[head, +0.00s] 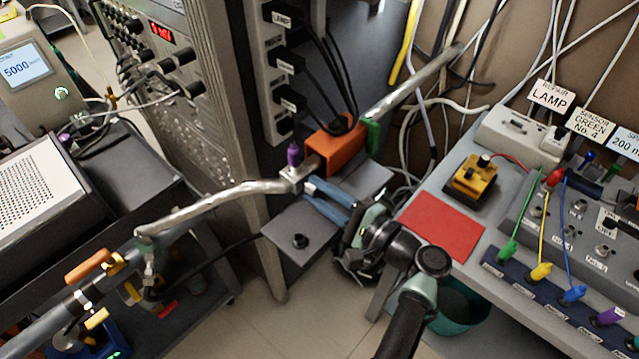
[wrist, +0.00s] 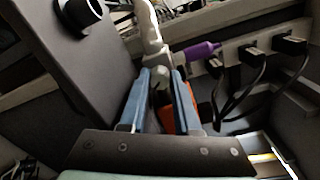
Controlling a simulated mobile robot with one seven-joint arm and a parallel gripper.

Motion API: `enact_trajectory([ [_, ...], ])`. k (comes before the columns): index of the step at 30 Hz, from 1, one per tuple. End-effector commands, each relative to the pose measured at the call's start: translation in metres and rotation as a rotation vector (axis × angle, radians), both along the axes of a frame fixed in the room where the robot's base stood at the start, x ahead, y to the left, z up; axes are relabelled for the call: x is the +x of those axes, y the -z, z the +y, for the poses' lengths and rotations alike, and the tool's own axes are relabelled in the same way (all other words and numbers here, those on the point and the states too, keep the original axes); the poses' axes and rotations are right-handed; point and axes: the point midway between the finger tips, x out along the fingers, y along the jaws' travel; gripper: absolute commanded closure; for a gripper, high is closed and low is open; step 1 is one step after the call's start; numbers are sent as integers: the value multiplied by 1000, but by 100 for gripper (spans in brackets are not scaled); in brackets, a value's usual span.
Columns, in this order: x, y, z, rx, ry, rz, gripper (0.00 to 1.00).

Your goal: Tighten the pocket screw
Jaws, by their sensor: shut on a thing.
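My gripper (head: 311,189) has two blue fingers and is at the metal clamp (head: 292,179) on the silver rod. In the wrist view my gripper (wrist: 161,76) is shut on a small grey metal piece (wrist: 159,86), which appears to be the pocket screw. The fingers cover most of it, so its full shape is hidden. A purple knob (head: 293,153) stands up from the same clamp, apart from the fingers; it also shows in the wrist view (wrist: 202,49). An orange block (head: 336,146) sits just behind the fingertips, and partly shows behind the right finger in the wrist view (wrist: 187,105).
A power strip (head: 281,80) with black plugs and hanging cables is close behind the clamp. The silver rod (head: 215,196) runs to the left. The right bench holds a red sheet (head: 440,226), a yellow box (head: 470,180) and coloured leads. A green-grip handle (head: 374,136) is behind.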

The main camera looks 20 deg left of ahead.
Motion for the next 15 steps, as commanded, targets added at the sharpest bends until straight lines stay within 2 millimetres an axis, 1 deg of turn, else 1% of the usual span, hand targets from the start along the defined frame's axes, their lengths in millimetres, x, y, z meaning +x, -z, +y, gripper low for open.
enact_trajectory([
  [1, 0, -3, 0, 14, 0, 42, 100],
  [6, 0, -2, 0, 62, 2, 173, 100],
  [15, 0, 0, -1, 121, 2, 335, 100],
])
